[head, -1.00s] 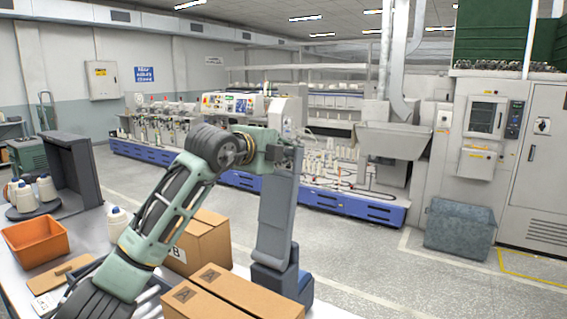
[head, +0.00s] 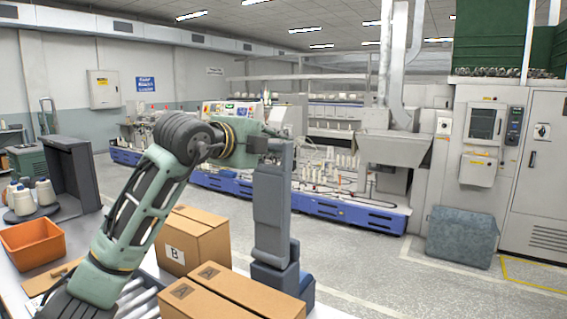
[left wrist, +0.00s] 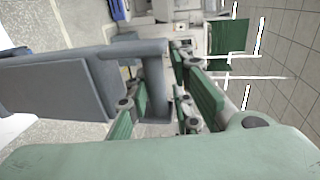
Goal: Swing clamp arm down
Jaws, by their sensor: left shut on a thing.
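The grey clamp arm (head: 270,205) stands nearly upright on a blue base (head: 280,282), beyond the cardboard boxes. My left gripper (head: 278,150) is at its top end, shut on it. In the left wrist view, the clamp arm (left wrist: 55,88) reaches in from the left, and its grey crossbar (left wrist: 152,85) lies between the green fingers of my left gripper (left wrist: 158,92). The exact finger contact is partly hidden in the head view. My right gripper is not in view.
Cardboard boxes (head: 235,290) stand close in front of the clamp, one marked B (head: 175,253). An orange bin (head: 32,243) and white bobbins (head: 45,190) are at the left. Open floor (head: 365,270) lies to the right of the clamp.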

